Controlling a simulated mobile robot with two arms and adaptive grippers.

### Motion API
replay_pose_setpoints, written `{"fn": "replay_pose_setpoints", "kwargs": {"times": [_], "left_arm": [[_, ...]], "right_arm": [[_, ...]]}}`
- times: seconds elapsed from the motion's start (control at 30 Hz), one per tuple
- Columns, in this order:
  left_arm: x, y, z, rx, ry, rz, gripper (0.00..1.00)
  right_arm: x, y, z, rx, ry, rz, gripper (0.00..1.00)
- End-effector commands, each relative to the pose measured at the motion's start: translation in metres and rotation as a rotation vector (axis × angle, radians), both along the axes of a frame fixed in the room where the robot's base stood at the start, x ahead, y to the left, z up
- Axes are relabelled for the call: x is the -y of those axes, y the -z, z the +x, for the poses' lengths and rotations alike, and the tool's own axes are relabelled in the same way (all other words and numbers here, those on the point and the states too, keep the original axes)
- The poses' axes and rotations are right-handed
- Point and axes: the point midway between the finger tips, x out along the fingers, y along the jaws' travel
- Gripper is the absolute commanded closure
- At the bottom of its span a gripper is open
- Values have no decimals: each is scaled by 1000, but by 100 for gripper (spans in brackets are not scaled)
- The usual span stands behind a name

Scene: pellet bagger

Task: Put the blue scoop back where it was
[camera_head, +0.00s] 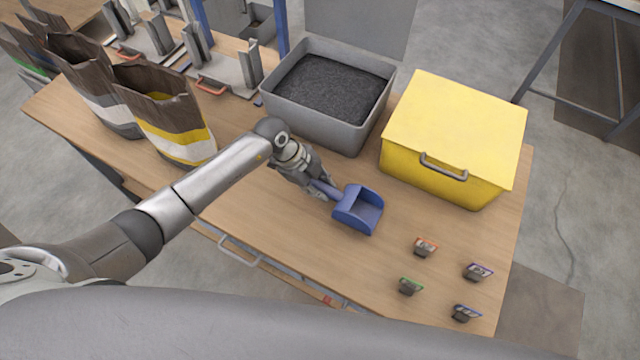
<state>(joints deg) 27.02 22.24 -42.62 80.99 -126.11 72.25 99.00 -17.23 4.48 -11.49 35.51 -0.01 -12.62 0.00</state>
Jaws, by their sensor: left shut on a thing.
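The blue scoop (360,211) is at the middle of the wooden table, its open bowl facing right and its handle pointing up and left. The bowl looks empty. My left gripper (322,188) is shut on the scoop's handle. I cannot tell whether the scoop touches the table top or hangs just above it. The fingertips are partly hidden around the handle. My right gripper does not show.
A grey bin (278,112) of dark pellets and a yellow lidded box (455,130) stand behind the scoop. Several small colored-label holders (425,247) sit at the front right. Open paper bags (165,115) stand at left. Bare table (280,225) lies in front.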

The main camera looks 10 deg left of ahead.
Motion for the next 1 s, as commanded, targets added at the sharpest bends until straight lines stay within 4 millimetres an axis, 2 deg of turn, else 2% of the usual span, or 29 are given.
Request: {"fn": "replay_pose_setpoints", "kwargs": {"times": [0.2,0.23,0.37,0.77,0.87,1.0], "left_arm": [[0,1,0,2,0,-2,100],[0,2,0,1,1,0,73],[0,1,0,1,1,0,56],[-3,-3,0,1,-1,1,55],[-9,-14,1,4,-2,-1,55],[-21,-39,-1,6,0,0,55]], "right_arm": [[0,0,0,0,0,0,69],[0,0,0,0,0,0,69],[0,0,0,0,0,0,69],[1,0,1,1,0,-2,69],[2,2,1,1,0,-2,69],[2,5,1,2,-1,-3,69]]}}
